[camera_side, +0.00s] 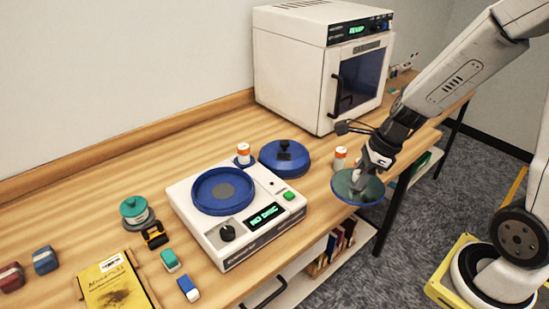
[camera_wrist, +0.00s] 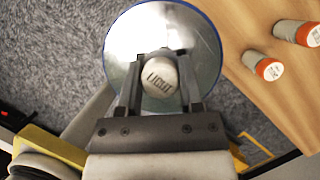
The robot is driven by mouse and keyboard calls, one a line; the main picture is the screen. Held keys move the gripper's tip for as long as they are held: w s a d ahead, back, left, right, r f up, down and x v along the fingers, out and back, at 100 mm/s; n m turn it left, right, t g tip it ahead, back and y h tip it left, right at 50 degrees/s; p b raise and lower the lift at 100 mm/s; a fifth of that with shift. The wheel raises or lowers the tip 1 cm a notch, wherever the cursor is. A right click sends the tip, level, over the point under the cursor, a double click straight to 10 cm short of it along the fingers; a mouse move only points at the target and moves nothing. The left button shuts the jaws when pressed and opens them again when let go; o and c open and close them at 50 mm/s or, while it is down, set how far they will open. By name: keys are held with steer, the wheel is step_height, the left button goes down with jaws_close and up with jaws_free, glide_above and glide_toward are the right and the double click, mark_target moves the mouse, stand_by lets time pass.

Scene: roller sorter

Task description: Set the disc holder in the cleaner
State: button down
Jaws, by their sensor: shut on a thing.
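My gripper (camera_side: 362,177) is shut on the pale knob of a round disc holder (camera_side: 345,190), off the front edge of the table. In the wrist view my gripper's fingers (camera_wrist: 158,85) sit on both sides of the knob, which has dark lettering. The disc holder there (camera_wrist: 125,45) is a shiny silver disc with a blue rim. The white machine (camera_side: 207,232), which looks like the cleaner, has an open, empty round blue basin (camera_side: 222,190) and a display reading "NO DISC". The holder is to the right of this machine, apart from it.
A blue lid with a black knob (camera_side: 277,152) lies behind the machine. Orange-capped bottles stand at the lid's left (camera_side: 243,153) and right (camera_side: 340,159). A white cabinet (camera_side: 298,75) with a dark door stands at the back. A teal round item (camera_side: 133,206) and small blocks lie left.

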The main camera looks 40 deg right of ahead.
steer(key=w+a+r, duration=0.3)
steer(key=w+a, duration=0.2)
steer(key=a, duration=0.4)
steer(key=w+a+r, duration=0.4)
steer(key=w+a, duration=0.2)
steer(key=a, duration=0.3)
steer(key=shift+r, duration=0.2)
steer(key=w+a+f, duration=0.1)
steer(key=w+f, duration=0.1)
steer(key=w, duration=0.2)
steer(key=w+a+f, duration=0.1)
steer(key=w+f, duration=0.2)
steer(key=w, duration=0.1)
steer(key=w+a+f, duration=0.1)
steer(key=w+f, duration=0.2)
steer(key=w, duration=0.1)
steer(key=shift+a+f, duration=0.1)
steer(key=shift+f, duration=0.15)
steer(key=shift+w+a+f, duration=0.1)
steer(key=shift+w+f, duration=0.3)
steer(key=shift+w, duration=0.05)
